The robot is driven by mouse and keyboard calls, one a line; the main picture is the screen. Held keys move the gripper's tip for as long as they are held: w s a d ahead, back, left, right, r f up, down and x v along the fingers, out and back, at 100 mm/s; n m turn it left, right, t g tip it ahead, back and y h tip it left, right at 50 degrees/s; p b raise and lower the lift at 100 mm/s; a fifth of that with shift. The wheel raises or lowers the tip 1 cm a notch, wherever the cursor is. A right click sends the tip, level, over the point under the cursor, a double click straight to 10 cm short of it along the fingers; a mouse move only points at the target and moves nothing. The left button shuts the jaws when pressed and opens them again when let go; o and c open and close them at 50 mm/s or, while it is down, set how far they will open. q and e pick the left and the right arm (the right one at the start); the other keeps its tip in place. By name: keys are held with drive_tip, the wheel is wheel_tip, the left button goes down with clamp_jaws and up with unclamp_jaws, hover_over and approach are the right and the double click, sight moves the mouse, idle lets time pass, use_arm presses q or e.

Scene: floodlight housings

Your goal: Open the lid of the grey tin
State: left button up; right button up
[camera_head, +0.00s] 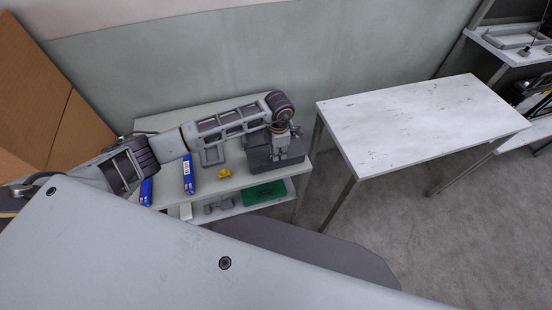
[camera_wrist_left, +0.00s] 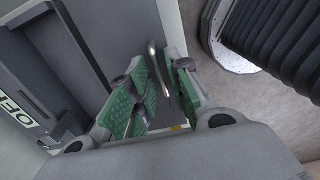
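The grey tin (camera_head: 262,158) stands at the right end of the low white table, and its dark grey side fills the left of the left wrist view (camera_wrist_left: 75,50). My left gripper (camera_head: 287,145) is over the tin's right part in the head view. In the left wrist view my left gripper (camera_wrist_left: 160,85) has its green-padded fingers apart. A thin metal bar, perhaps a handle (camera_wrist_left: 153,55), shows in the gap between them. I cannot tell whether the fingers touch it. The tin's lid looks shut, though the gripper partly hides it. My right gripper is not in view.
Blue packs (camera_head: 188,172) and a yellow object (camera_head: 224,174) are on the low white table (camera_head: 235,182). A green item (camera_head: 265,192) and a grey dumbbell (camera_head: 218,207) lie on its lower shelf. A bare white table (camera_head: 410,120) stands right. Cardboard (camera_head: 40,100) is at left.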

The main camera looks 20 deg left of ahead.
use_arm(q)
drive_tip(key=shift+c, duration=0.2)
clamp_jaws()
drive_tip(key=shift+w+r, duration=0.1)
drive_tip(key=shift+r, duration=0.1)
drive_tip(key=shift+w+a+r, duration=0.15)
drive_tip(key=shift+r, duration=0.25)
idle(0.5)
drive_tip(key=shift+w+a+r, duration=0.15)
drive_tip(key=shift+w+r, duration=0.05)
drive_tip(key=shift+r, duration=0.2)
drive_tip(key=shift+w+r, duration=0.1)
idle(0.5)
drive_tip(key=shift+w+a+r, duration=0.3)
drive_tip(key=shift+w+r, duration=0.1)
drive_tip(key=shift+r, duration=0.1)
idle(0.8)
